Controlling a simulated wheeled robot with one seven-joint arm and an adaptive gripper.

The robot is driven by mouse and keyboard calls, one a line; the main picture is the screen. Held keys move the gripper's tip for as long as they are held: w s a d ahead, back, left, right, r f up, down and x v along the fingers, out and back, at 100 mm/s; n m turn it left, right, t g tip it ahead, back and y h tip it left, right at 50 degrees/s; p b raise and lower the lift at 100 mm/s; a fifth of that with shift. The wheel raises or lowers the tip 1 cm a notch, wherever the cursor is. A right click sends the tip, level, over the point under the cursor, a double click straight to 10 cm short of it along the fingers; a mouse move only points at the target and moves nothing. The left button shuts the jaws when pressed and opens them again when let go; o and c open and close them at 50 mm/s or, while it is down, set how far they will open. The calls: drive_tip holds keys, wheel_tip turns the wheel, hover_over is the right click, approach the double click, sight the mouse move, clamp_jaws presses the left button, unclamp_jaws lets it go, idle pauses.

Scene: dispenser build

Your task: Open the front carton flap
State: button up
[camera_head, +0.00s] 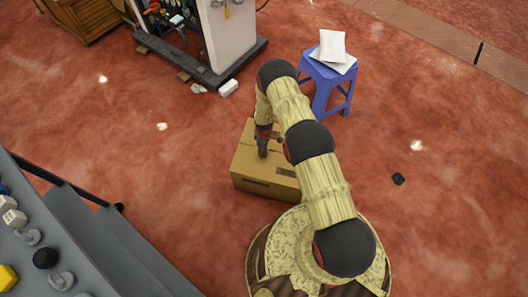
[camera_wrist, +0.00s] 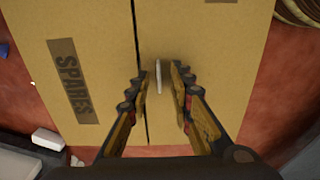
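The brown carton (camera_head: 245,165) stands on the red floor below my arm, its top closed. A small pale upright tab (camera_wrist: 158,77) stands on the right flap (camera_wrist: 205,40), just beside the seam. My gripper (camera_head: 263,149) points down over the carton. In the wrist view its fingers (camera_wrist: 157,76) are open, one on each side of the tab, with visible gaps. Whether the fingertips touch the carton I cannot tell.
A blue stool (camera_head: 328,80) with white sheets on it stands behind, to the right. A white cabinet (camera_head: 232,35) stands at the back. A grey bench (camera_head: 70,240) with weights fills the lower left. The floor right of the carton is mostly clear.

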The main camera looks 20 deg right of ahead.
drive_tip(key=shift+f, duration=0.3)
drive_tip(key=shift+c, duration=0.4)
drive_tip(key=c, duration=0.4)
clamp_jaws()
